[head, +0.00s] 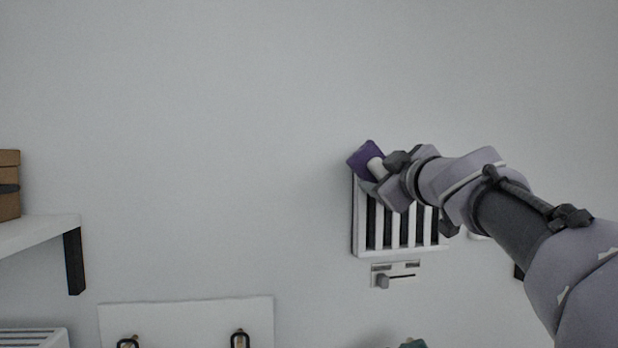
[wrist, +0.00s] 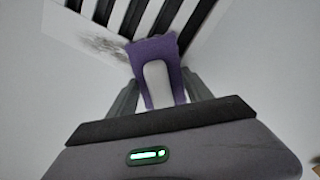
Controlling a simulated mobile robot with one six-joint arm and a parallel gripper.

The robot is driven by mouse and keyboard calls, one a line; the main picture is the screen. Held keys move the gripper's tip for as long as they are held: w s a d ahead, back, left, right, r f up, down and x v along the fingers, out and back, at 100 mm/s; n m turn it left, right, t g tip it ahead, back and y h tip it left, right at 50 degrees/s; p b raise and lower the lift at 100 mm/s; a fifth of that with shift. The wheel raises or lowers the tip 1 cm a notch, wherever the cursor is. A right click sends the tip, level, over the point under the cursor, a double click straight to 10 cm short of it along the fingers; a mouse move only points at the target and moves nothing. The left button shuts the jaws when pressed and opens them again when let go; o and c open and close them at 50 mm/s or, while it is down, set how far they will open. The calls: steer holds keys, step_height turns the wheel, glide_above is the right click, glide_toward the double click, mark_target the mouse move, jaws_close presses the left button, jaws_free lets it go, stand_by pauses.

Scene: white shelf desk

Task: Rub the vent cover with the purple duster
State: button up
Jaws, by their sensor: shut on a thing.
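The vent cover (head: 358,222) is a white slatted panel with dark gaps on the wall, right of centre in the head view. In the wrist view the vent cover (wrist: 205,38) shows along the top, with a dark smudge on its white border left of the duster. The purple duster (head: 366,157) is at the vent's upper left corner. In the wrist view the duster (wrist: 152,50) has a purple head and a white handle. My gripper (head: 388,175) is shut on the duster, which overlaps the vent's border. I cannot tell whether it touches the surface.
A slider control (head: 395,275) is on the wall just below the vent. A white shelf (head: 40,232) with a brown box (head: 9,185) is at the left. A white board (head: 185,318) with two hooks is at the bottom. The wall above and left of the vent is clear.

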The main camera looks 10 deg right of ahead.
steer(key=shift+d+b, duration=1.7)
steer(key=shift+d, duration=5.4)
steer(key=shift+w+a+f+b, duration=0.1)
steer(key=shift+a+b, duration=2.2)
steer(key=shift+a, duration=5.2)
steer(key=shift+d, duration=0.15)
steer(key=shift+s+f+b, duration=0.15)
steer(key=shift+s+b, duration=1.45)
steer(key=shift+s, duration=1.4)
steer(key=shift+s, duration=0.1)
